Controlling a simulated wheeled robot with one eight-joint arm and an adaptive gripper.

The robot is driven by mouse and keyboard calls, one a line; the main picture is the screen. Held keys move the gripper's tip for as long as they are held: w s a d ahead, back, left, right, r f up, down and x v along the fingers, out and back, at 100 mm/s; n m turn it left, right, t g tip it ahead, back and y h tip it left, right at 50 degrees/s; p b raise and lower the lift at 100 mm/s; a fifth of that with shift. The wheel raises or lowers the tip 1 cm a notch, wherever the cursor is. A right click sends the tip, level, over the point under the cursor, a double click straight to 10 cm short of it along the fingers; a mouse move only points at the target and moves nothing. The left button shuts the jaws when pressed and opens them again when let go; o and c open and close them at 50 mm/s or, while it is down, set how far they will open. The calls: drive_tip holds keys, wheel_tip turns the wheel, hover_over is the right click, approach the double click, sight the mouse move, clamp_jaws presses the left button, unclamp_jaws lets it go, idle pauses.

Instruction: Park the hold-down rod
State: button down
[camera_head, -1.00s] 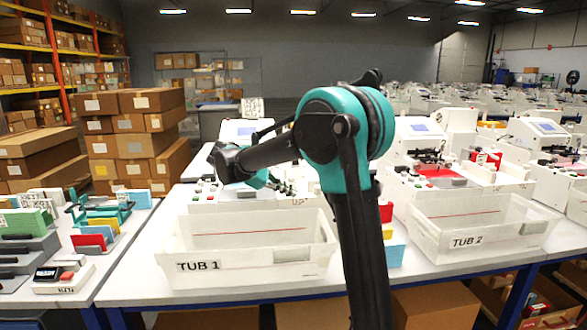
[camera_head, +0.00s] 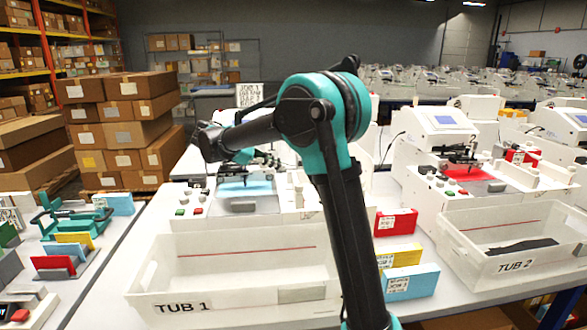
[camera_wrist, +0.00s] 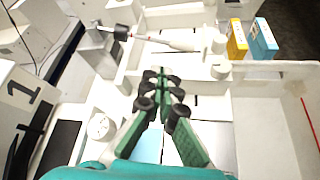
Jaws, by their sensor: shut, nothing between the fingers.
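My gripper (camera_wrist: 163,82) is shut and empty over the plotter bed in the wrist view. Its green fingers with black joints meet near the picture's middle. In the head view my gripper (camera_head: 243,157) is small and partly hidden above the left plotter. A pale rod-like bar (camera_wrist: 168,41) with a grey and black end piece lies across the far side of the bed, beyond my fingertips and apart from them. It looks like the hold-down rod, but I cannot tell for sure. A light blue sheet (camera_head: 250,187) lies on the left plotter, partly under my fingers in the wrist view.
TUB 1 (camera_head: 150,292) stands in front of the left plotter and looks empty. TUB 2 (camera_head: 480,268), at right, holds a dark flat piece. Red (camera_head: 396,222), yellow (camera_head: 408,254) and blue (camera_head: 412,282) blocks stand between the tubs. A white round knob (camera_wrist: 101,126) stands left of my fingers.

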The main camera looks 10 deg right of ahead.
drive_tip(key=x, duration=0.9)
drive_tip(key=shift+d+f, duration=0.15)
drive_tip(key=shift+d, duration=0.2)
drive_tip(key=shift+d, duration=0.15)
